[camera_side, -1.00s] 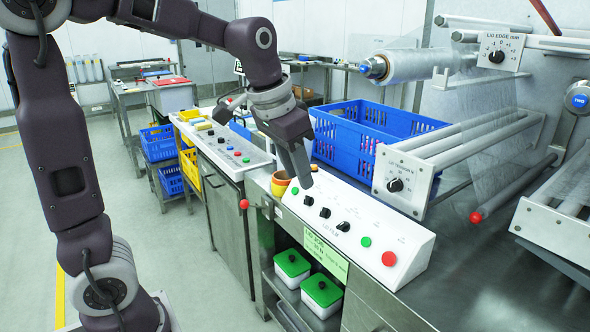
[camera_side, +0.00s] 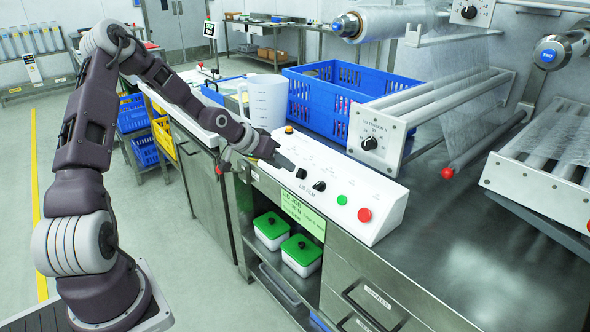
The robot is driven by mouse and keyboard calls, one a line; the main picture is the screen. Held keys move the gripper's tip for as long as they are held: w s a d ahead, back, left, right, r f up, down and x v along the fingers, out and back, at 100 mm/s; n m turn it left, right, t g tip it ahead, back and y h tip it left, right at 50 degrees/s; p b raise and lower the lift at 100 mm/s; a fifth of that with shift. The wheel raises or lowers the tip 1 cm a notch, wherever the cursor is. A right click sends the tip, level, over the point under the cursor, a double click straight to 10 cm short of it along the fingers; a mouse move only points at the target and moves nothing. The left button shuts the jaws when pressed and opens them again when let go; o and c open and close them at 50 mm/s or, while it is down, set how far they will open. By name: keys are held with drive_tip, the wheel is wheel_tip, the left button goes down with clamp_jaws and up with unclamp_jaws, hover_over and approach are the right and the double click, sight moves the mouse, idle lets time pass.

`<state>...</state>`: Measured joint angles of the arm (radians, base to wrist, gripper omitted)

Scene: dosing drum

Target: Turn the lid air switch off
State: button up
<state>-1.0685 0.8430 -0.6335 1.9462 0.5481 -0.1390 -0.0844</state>
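The white sloped LID FILM control panel (camera_side: 375,200) sits on the steel bench. Two black rotary knobs show on it, one at the left (camera_side: 301,173) and one further right (camera_side: 319,186). Their labels are too small to read, so I cannot tell which is the lid air switch. My gripper (camera_side: 285,162) is over the panel's left end, its fingers pointing right, close to the left visible knob. Contact with a knob cannot be made out. The fingers look close together, but any gap is hidden. My gripper covers part of the panel.
A green button (camera_side: 342,200) and a red button (camera_side: 364,215) are on the panel's right. A white jug (camera_side: 265,103) and a blue crate (camera_side: 335,98) stand behind. The lid tension box (camera_side: 374,138) is behind the panel.

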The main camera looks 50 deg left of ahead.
sight(298, 171)
drive_tip(key=shift+t, duration=0.3)
drive_tip(key=x, duration=0.7)
drive_tip(key=shift+w+a+r, duration=0.1)
drive_tip(key=shift+w+a, duration=0.1)
drive_tip(key=shift+c, duration=0.4)
